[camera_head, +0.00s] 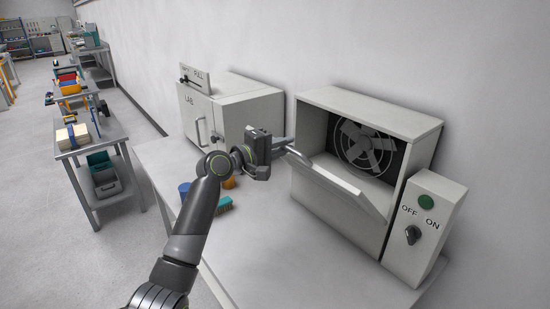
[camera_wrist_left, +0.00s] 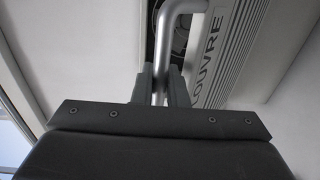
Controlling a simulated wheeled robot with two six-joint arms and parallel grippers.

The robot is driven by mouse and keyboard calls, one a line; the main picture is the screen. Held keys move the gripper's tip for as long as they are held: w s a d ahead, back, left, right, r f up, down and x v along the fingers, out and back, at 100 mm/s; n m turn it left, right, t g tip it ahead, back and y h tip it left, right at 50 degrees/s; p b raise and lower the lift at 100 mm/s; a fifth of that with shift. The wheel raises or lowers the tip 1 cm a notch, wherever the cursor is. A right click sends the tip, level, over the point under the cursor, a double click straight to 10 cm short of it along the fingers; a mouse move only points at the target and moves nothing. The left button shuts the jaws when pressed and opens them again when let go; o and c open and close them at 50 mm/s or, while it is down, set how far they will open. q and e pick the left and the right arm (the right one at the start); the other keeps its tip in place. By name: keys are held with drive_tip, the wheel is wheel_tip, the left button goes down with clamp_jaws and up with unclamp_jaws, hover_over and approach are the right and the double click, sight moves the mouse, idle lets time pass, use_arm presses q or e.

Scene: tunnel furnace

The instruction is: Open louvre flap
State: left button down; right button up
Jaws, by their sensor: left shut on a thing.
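The louvre flap (camera_head: 340,188) is on the front of the white fan housing (camera_head: 375,117) in the head view. It is tilted outward, with the fan (camera_head: 364,148) showing behind it. A bar handle (camera_head: 322,172) runs along the flap. My left gripper (camera_head: 285,147) is at the left end of this handle. In the left wrist view, its two fingers (camera_wrist_left: 162,88) are shut on the silver handle bar (camera_wrist_left: 172,45). The flap's ribbed face with the word LOUVRE (camera_wrist_left: 218,50) shows beside it. My right gripper is not in view.
A switch box (camera_head: 424,227) with an OFF/ON knob stands right of the housing. A white cabinet (camera_head: 240,112) marked LAB is behind my gripper. A green brush (camera_head: 223,205), a blue cup (camera_head: 184,190) and an orange item lie on the bench. The bench front (camera_head: 290,270) is clear.

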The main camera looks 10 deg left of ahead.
use_arm(q)
drive_tip(key=shift+w+d+r, duration=0.25)
drive_tip(key=shift+r, duration=0.15)
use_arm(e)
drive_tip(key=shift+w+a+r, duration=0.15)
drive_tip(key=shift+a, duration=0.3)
use_arm(q)
drive_tip(key=c, duration=1.5)
unclamp_jaws()
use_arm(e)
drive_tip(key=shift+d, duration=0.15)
use_arm(q)
drive_tip(key=shift+f, duration=0.1)
